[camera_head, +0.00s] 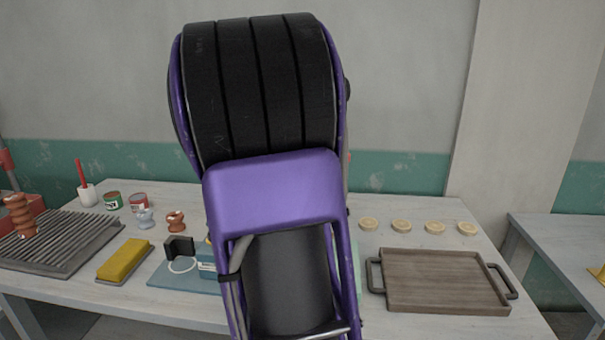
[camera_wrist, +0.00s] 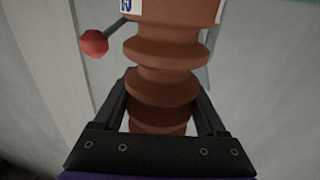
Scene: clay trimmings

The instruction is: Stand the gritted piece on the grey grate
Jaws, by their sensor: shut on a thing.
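In the wrist view my gripper (camera_wrist: 160,95) is shut on a ribbed brown clay piece (camera_wrist: 165,52), with one finger on each side of it. A white label with a blue mark shows near the piece's top edge, which is cut off by the frame. I cannot tell from its surface whether it is the gritted one. In the head view the grey ribbed grate (camera_head: 75,237) lies at the left of the table. Another brown ribbed piece (camera_head: 18,213) stands on its left part. My arm fills the middle of the head view and hides my gripper and the held piece.
A yellow sponge or block (camera_head: 123,259) lies right of the grate. Small pots, including a brown one (camera_head: 176,221), and tins (camera_head: 112,201) stand behind. A wooden tray (camera_head: 440,280) and several pale discs (camera_head: 401,226) are at the right. A red ball (camera_wrist: 94,43) shows beside the held piece.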

